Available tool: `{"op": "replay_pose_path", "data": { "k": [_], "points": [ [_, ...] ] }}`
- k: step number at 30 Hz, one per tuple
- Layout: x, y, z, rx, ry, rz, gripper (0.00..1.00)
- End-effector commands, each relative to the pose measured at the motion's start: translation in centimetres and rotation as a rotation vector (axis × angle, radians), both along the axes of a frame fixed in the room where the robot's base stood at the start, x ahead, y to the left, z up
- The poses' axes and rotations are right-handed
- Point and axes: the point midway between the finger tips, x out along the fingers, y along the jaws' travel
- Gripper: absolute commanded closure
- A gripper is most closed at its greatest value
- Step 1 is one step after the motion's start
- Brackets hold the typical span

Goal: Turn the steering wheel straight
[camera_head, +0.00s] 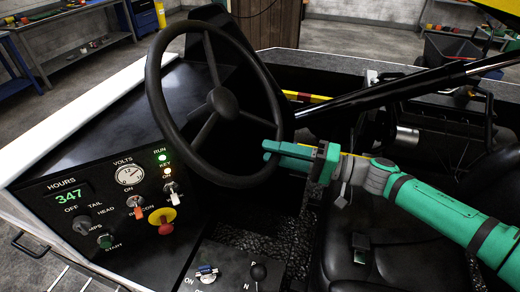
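The black steering wheel (152,85) stands tilted above the dashboard, with its round hub (222,102) at the middle. One spoke runs up from the hub, one runs down-left, and one runs right and slightly down to the rim. My green gripper (275,151) reaches in from the right. Its fingers lie at the lower right part of the rim, overlapping it in the picture. The gap between the fingers is not clear, so I cannot tell whether they close on the rim or only lie beside it.
The dash panel (75,195) with an hours display, gauge, switches and a red and yellow button is left and below the wheel. A lever console (232,268) is below. A black seat (385,260) lies under my arm. A black bar (400,88) slants across the upper right.

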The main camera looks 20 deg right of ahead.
Motion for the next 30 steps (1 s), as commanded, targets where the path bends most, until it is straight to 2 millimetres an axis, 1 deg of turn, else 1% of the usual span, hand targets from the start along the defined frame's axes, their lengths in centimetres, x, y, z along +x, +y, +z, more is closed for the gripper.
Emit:
{"op": "replay_pose_path", "data": {
  "k": [1, 3, 9, 19, 20, 21, 23, 24, 25, 30],
  "points": [
    [0.4, 0.8, 0.0, 0.001, -0.001, 0.002, 0.61],
    [1.0, 1.6, 0.0, 0.001, -0.001, 0.003, 0.61],
    [2.0, 3.0, 0.1, 0.001, 0.000, 0.001, 0.61],
    [2.2, 3.3, 0.1, 0.001, 0.000, 0.001, 0.61],
    [2.2, 3.3, 0.1, 0.001, 0.000, 0.001, 0.63],
    [2.2, 3.3, 0.1, 0.001, 0.000, 0.001, 0.73],
    [2.2, 3.3, 0.1, 0.001, 0.000, 0.001, 0.87],
    [2.2, 3.3, 0.1, 0.001, 0.000, 0.001, 0.97],
    [2.2, 3.3, 0.1, 0.001, 0.000, 0.001, 1.00],
    [2.2, 3.2, 0.0, 0.000, 0.000, -0.001, 1.00]
  ]
}}
